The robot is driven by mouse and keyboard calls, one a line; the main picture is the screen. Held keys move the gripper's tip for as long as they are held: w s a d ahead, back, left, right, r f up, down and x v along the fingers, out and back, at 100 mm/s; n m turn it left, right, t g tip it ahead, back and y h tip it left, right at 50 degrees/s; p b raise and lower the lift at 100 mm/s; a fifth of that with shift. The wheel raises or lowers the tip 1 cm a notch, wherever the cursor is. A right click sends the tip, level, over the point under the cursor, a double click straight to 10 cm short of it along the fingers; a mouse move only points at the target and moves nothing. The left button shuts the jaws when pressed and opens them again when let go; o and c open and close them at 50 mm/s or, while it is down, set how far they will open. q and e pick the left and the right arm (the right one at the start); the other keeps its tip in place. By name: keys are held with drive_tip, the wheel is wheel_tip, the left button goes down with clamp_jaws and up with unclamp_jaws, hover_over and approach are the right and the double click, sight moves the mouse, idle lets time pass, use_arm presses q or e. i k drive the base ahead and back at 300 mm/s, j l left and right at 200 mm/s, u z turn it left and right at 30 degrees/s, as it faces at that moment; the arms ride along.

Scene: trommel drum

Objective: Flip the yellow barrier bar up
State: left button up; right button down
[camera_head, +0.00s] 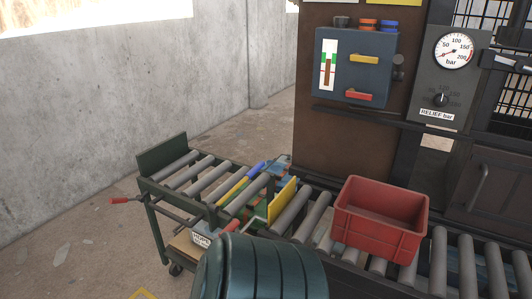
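A thin yellow bar (233,189) lies low and slanting among the grey rollers, near the join between the cart and the conveyor. A blue piece (255,169) is at its far end. A yellow plate (282,201) stands upright close to its right, at the start of the conveyor. I cannot tell for certain which of these two is the barrier bar. Neither of my grippers can be made out in the head view.
A green roller cart (163,158) with a red-tipped handle (120,200) stands left. A red crate (381,222) sits on the roller conveyor (439,259). A dark green ribbed drum (262,272) blocks the front. A blue box (354,68) and pressure gauge (453,49) are behind.

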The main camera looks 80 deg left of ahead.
sight(214, 208)
drive_tip(key=k+u, duration=0.1)
drive_tip(key=u, duration=2.65)
drive_tip(key=i+j+z, duration=0.35)
drive_tip(key=i+j, duration=0.25)
drive_tip(key=i+j+z, duration=0.2)
drive_tip(key=j, duration=0.2)
drive_tip(key=i+j+z, duration=0.35)
drive_tip(key=i+j, duration=0.15)
drive_tip(key=j, duration=0.35)
